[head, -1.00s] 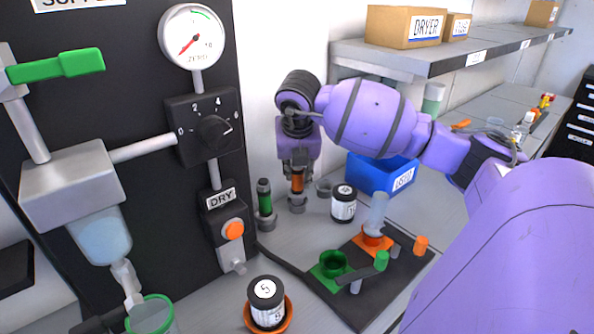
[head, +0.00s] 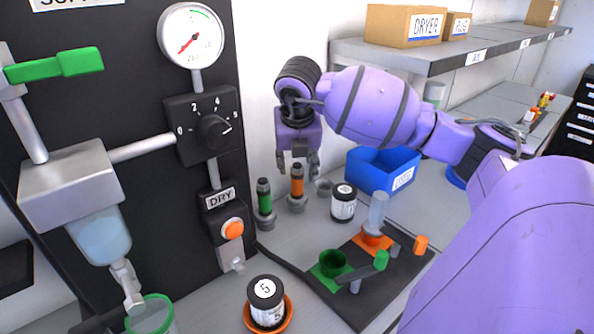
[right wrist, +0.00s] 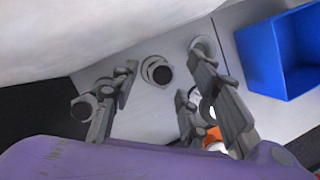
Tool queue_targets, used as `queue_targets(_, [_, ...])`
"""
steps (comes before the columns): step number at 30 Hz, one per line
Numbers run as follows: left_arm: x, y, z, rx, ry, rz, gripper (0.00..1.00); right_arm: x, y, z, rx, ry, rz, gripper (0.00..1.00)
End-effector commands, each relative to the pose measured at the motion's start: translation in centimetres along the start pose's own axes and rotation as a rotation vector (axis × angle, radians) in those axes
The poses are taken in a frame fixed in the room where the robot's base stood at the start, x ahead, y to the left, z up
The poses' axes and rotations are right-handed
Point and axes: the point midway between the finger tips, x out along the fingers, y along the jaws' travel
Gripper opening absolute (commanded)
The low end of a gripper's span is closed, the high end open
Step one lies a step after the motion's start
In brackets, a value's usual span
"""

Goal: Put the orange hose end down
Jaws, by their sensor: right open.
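The orange hose end (head: 297,181) stands upright in a grey socket on the bench, its dark tip up. My right gripper (head: 298,163) is open just above and around its top, with no finger clearly gripping it. In the right wrist view, the open fingers (right wrist: 158,98) spread on either side of a dark round tip in a grey ring (right wrist: 160,72), which looks like this hose end from above. The green hose end (head: 264,198) stands upright in its own socket to the left. My left gripper is not in view.
In front are a dark mat with green and orange fixtures (head: 401,275) and a jar marked 5 (head: 267,303). The black panel (head: 150,200) rises at left.

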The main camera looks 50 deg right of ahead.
Motion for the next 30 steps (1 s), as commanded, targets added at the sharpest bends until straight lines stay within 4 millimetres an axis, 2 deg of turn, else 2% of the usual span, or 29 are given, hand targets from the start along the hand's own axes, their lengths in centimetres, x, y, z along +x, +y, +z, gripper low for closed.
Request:
queue_targets(6, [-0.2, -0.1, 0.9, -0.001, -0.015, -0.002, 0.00, -5.0, 0.0, 0.0, -0.002, -0.003, -0.001, 0.42])
queue_targets(12, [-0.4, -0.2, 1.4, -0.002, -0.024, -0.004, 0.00, -8.2, 0.1, 0.0, -0.001, -0.002, 0.000, 0.42])
queue_targets(18, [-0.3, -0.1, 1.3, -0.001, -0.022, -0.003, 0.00, -9.5, 0.0, -0.1, -0.001, 0.001, -0.001, 0.42])
queue_targets(30, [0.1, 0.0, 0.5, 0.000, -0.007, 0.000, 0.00, -9.5, 0.0, -0.1, -0.001, 0.002, -0.001, 0.42])
